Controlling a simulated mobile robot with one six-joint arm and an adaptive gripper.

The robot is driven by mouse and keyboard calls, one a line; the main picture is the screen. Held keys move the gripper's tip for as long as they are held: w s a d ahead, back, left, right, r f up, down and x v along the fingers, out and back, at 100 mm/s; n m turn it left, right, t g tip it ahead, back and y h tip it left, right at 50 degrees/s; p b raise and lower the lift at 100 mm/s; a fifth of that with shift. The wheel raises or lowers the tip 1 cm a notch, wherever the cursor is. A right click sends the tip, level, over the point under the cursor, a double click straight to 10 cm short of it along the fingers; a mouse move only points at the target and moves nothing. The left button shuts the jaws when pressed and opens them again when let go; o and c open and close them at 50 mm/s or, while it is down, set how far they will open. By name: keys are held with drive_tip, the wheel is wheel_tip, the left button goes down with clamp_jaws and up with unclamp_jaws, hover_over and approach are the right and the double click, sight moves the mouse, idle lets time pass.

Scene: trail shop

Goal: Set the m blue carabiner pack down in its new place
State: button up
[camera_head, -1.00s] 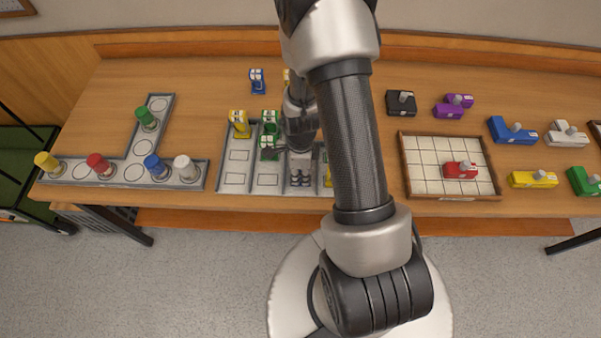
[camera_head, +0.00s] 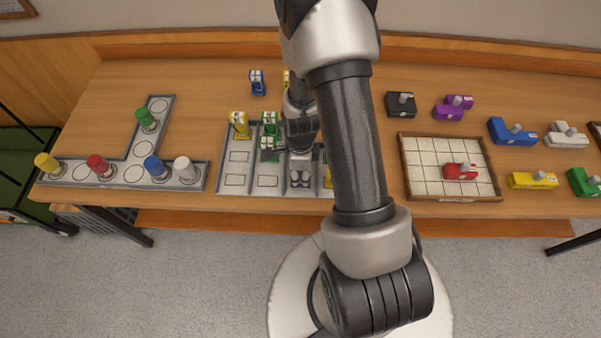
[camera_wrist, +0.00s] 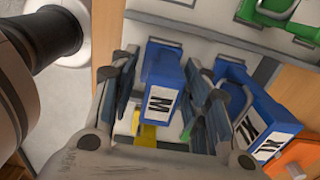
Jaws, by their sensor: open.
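The M blue carabiner pack (camera_wrist: 162,82) stands between my fingers in the wrist view, its white label reading M. My gripper (camera_wrist: 165,98) is open, with one finger on each side of the pack; whether either finger touches it I cannot tell. A second blue pack (camera_wrist: 258,115), its label seeming to read XL, stands just right of the right finger. In the head view my gripper (camera_head: 300,138) is over the grey compartment rack (camera_head: 238,178), and my arm hides much of that area. I cannot make out the M blue pack there.
Green packs (camera_head: 269,148) and a yellow pack (camera_head: 239,124) stand in the rack's left columns. Another blue pack (camera_head: 257,82) stands behind it. In the wrist view an orange pack (camera_wrist: 298,158) is close at lower right. A wooden-rimmed tray (camera_head: 425,195) lies to the right.

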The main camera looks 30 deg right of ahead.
wheel_tip(320, 180, up, 12)
drive_tip(key=p, duration=0.3)
drive_tip(key=shift+r+p, duration=0.25)
drive_tip(key=shift+p, duration=0.15)
drive_tip(key=s+a+r+n+t, duration=0.1)
drive_tip(key=s+a+r+n, duration=0.15)
drive_tip(key=r+n, duration=0.35)
drive_tip(key=s+a+r+n+t, duration=0.1)
drive_tip(key=a+r+n, duration=0.3)
drive_tip(key=r, duration=0.5)
drive_tip(key=s+a+r+n+t, duration=0.1)
drive_tip(key=s+r+n, duration=0.1)
drive_tip(key=r+n, duration=0.45)
drive_tip(key=s+a+r+n+t, duration=0.1)
drive_tip(key=s+a+r+n, duration=0.2)
drive_tip(key=s+r+n, duration=0.2)
drive_tip(key=s+n, duration=0.3)
drive_tip(key=shift+r+t, duration=0.3)
drive_tip(key=shift+a, duration=0.1)
